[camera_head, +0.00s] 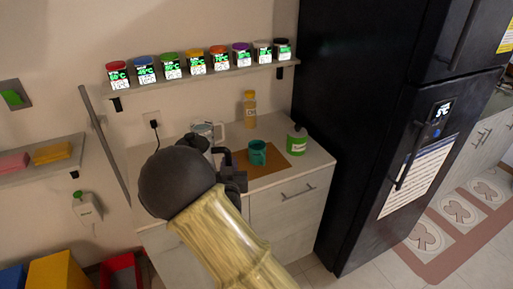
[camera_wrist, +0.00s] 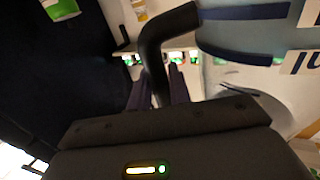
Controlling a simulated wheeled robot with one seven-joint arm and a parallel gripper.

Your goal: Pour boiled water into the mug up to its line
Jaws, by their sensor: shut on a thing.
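A teal mug (camera_head: 257,153) stands upright on a brown mat on the counter, to the right of my gripper; its fill line and contents are too small to make out. My gripper (camera_wrist: 163,92) is shut on the dark curved handle (camera_wrist: 152,58) of the kettle. The pale kettle body with blue bands (camera_wrist: 245,40) fills the upper right of the wrist view. In the head view, the kettle (camera_head: 207,130) is partly hidden behind my dark wrist, so its tilt and any contact with the counter are unclear.
A green can (camera_head: 297,142) stands right of the mug and a yellow bottle (camera_head: 250,110) behind it. A wall shelf (camera_head: 205,75) above holds several labelled jars. A black fridge (camera_head: 375,110) closes off the right side. The brown mat (camera_head: 280,165) is bare around the mug.

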